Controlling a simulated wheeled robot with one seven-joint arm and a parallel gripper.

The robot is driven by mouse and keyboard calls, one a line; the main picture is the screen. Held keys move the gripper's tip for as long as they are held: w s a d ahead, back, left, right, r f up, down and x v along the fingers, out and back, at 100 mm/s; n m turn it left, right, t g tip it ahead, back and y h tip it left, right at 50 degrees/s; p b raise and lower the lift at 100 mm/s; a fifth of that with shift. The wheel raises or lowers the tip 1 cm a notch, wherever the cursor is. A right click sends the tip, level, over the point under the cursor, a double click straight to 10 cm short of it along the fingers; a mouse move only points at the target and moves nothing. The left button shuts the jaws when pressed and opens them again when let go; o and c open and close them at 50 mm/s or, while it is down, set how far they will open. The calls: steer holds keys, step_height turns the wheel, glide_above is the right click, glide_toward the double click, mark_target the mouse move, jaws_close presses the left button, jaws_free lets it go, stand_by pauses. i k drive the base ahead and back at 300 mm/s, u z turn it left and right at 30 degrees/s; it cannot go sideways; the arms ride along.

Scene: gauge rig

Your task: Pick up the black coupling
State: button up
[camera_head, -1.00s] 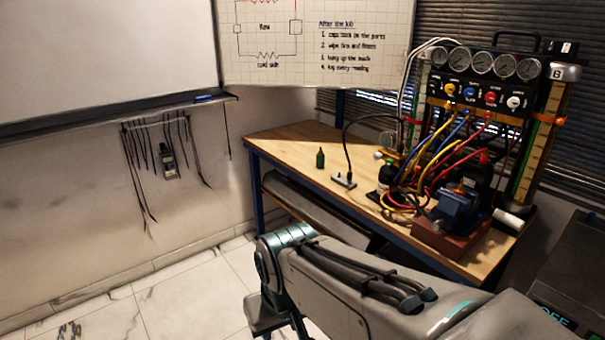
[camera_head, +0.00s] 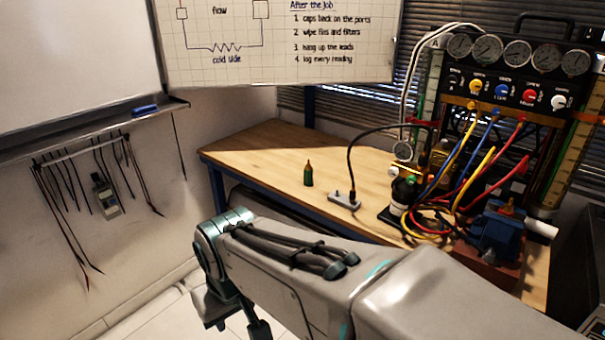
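I cannot make out the black coupling for certain in the head view. The wooden workbench (camera_head: 265,152) carries a small grey metal block (camera_head: 343,199) with a black cable rising from it, and a dark pump-like bottle with a green top (camera_head: 404,190) stands to its right. My arm reaches across the lower middle of the view, in front of the bench's near side.
A gauge panel (camera_head: 515,95) with coloured hoses stands at the bench's right end, behind a blue motor-like unit (camera_head: 495,232). The bench's left part is clear. Leads and a meter (camera_head: 105,195) hang on the left wall below a whiteboard.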

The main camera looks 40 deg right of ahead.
mark_target(353, 193)
steer(key=z, duration=0.7)
steer(key=i, duration=0.95)
steer(key=z, duration=1)
steer(key=i, duration=0.25)
steer(key=z, duration=0.25)
